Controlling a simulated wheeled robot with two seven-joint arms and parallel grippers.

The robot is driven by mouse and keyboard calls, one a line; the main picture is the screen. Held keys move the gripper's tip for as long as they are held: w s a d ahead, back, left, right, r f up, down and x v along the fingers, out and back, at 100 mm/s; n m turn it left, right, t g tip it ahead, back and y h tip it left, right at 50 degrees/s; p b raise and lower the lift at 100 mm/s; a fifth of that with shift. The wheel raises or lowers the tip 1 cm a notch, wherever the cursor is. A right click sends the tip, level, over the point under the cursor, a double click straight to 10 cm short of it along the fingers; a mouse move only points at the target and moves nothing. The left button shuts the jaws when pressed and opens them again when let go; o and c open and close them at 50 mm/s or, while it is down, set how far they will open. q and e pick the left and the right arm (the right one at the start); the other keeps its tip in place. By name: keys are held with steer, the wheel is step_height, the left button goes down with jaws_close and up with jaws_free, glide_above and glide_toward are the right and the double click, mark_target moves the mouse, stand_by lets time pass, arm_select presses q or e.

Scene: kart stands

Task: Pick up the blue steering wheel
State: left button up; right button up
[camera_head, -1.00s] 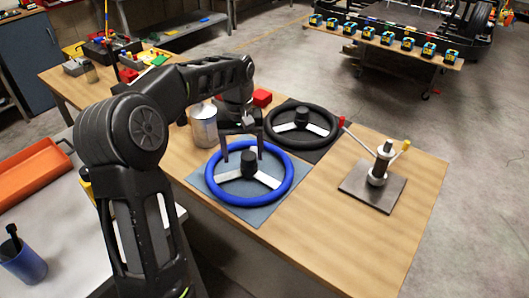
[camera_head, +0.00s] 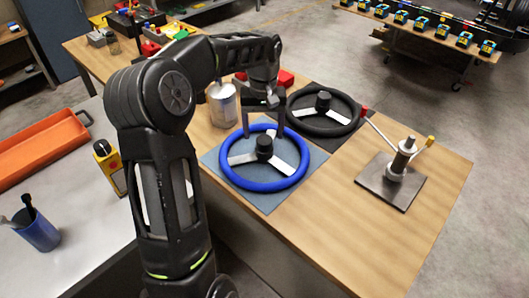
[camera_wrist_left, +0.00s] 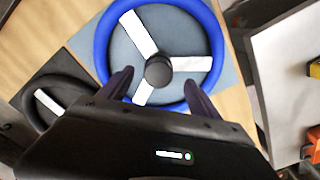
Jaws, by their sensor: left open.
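The blue steering wheel (camera_head: 249,184) lies flat on a blue-grey mat (camera_head: 268,204) on the wooden table, with a black hub and pale spokes. My left gripper (camera_head: 263,130) is open above the wheel's far side, its fingers pointing down and apart. In the left wrist view the blue steering wheel (camera_wrist_left: 219,40) lies beyond the two spread fingertips (camera_wrist_left: 157,82), with the hub between them. Nothing is held. Whether a finger touches the rim cannot be told. My right gripper is not in view.
A black steering wheel (camera_head: 353,107) lies on a dark mat just behind. A silver can (camera_head: 222,106) stands left of the gripper. A metal post with red and yellow-tipped levers (camera_head: 399,162) stands on the right. The table's front right is clear.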

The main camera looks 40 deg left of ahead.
mark_target(265, 139)
arm_select(q)
steer(key=shift+w+f+p, duration=0.1)
steer(key=shift+f+p, duration=0.6)
steer(key=shift+f, duration=1.9)
steer(key=shift+d, duration=0.1)
jaws_close()
steer(key=shift+r, duration=0.1)
